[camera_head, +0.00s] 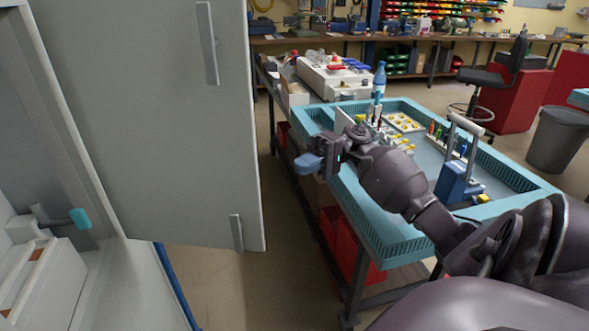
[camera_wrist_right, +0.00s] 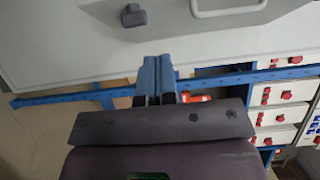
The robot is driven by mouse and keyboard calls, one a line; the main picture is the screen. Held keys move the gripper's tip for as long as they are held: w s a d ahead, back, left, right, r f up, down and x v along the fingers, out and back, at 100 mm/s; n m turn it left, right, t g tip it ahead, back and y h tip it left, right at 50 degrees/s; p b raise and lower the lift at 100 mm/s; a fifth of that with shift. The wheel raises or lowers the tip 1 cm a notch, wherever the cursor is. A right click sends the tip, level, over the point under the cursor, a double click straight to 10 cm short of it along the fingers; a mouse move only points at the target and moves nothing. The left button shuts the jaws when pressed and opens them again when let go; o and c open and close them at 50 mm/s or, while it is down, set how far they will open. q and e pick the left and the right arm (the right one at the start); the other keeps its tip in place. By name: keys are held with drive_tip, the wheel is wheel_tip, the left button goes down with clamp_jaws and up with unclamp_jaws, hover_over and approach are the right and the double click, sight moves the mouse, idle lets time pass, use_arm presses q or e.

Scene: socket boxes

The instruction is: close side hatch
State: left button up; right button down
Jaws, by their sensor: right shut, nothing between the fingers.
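The side hatch (camera_head: 160,110) is a large grey panel standing open at the left of the head view. Two slim metal fittings sit by its right edge, an upper one (camera_head: 208,42) and a lower one (camera_head: 237,232). My right gripper (camera_head: 308,163) is right of the hatch, apart from it in the picture, with blue fingertips shut and empty. In the right wrist view the shut fingertips (camera_wrist_right: 156,78) point toward a pale panel (camera_wrist_right: 60,45) with a bar handle (camera_wrist_right: 228,10) and a dark knob (camera_wrist_right: 133,15). My left gripper is out of view.
The open cabinet interior at left holds a cyan-tipped lever (camera_head: 80,218). A workbench with a turquoise tray (camera_head: 385,245) stands below my right arm. Bare floor (camera_head: 225,285) shows between hatch and bench. Socket boxes (camera_wrist_right: 285,92) are at right in the wrist view.

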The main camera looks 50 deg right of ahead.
drive_tip(key=s+a, duration=0.1)
drive_tip(key=a, duration=1)
drive_tip(key=shift+s+a+p, duration=0.25)
drive_tip(key=shift+s+p, duration=0.05)
drive_tip(key=shift+p, duration=0.05)
